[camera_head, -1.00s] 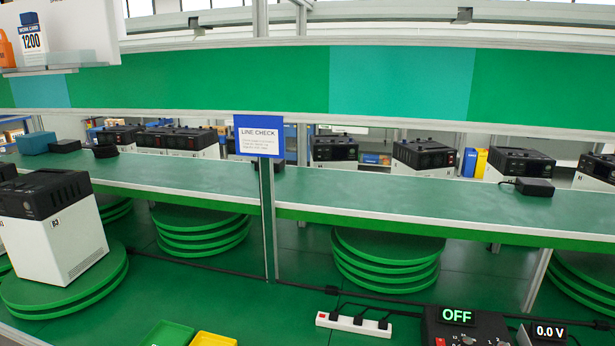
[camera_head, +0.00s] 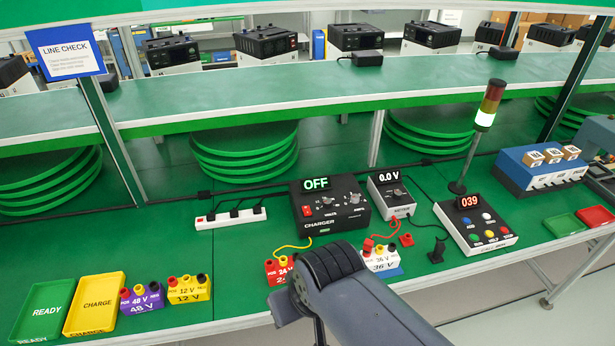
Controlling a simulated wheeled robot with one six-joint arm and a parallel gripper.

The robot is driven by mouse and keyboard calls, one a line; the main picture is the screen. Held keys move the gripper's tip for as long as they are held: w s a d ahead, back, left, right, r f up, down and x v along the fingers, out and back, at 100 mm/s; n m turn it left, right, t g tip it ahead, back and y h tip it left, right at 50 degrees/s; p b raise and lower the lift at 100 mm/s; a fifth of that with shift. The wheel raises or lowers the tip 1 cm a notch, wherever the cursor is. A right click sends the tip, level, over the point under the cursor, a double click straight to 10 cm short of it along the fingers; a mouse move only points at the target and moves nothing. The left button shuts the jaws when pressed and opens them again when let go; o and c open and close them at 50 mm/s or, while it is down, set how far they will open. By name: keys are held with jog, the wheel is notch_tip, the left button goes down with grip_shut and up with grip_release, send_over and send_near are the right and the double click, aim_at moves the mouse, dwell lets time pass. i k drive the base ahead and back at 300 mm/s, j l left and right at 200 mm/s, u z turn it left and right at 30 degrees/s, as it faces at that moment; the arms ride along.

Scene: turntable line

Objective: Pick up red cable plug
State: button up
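A thin red cable (camera_head: 390,231) loops in front of the meter (camera_head: 391,195). One red end (camera_head: 368,246) of it is at the back of the white 36 V block (camera_head: 381,260). A small red piece (camera_head: 406,240) sits on the green bench right of that block. I cannot tell which of these red parts is the plug. My dark grey arm crosses the lower middle and partly covers the red 24 V block (camera_head: 278,272).
The charger (camera_head: 330,206) reads OFF and the meter reads 0.0 V. A yellow cable, a power strip (camera_head: 231,217), purple and yellow blocks, READY (camera_head: 43,286) and CHARGE trays stand left. A call box (camera_head: 476,226), signal lamp and black stand (camera_head: 437,250) are at right.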

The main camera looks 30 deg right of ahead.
aim_at(368, 243)
jog(key=z, duration=1.65)
